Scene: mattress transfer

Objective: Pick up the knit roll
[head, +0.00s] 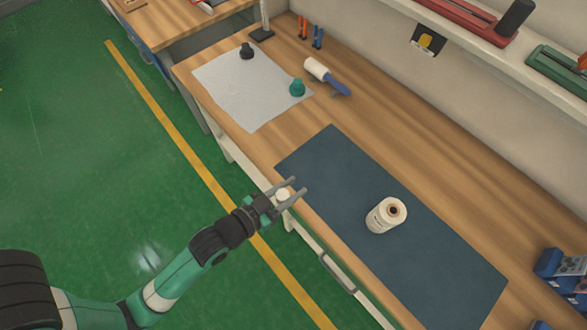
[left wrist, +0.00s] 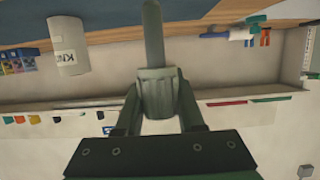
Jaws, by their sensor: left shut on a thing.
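The knit roll (head: 380,218) is a white roll with a dark hole in its top. It stands upright on a dark blue mat (head: 335,165). In the left wrist view the roll (left wrist: 68,45) appears upside down, with the start of a "KN" label showing. My left gripper (head: 284,194) is at the bench's front edge, left of the roll and apart from it. It is shut on a small knob-like piece, pale in the head view; in the left wrist view this piece (left wrist: 157,95) looks grey-green and ridged with a thin stem. My right gripper is out of view.
A white sheet (head: 235,80) at the bench's far left bears a black knob (head: 246,51) and a teal knob (head: 297,88). A blue-handled roller (head: 330,76) lies beside it. Blue bins (head: 562,268) stand at the right. The mat around the roll is clear.

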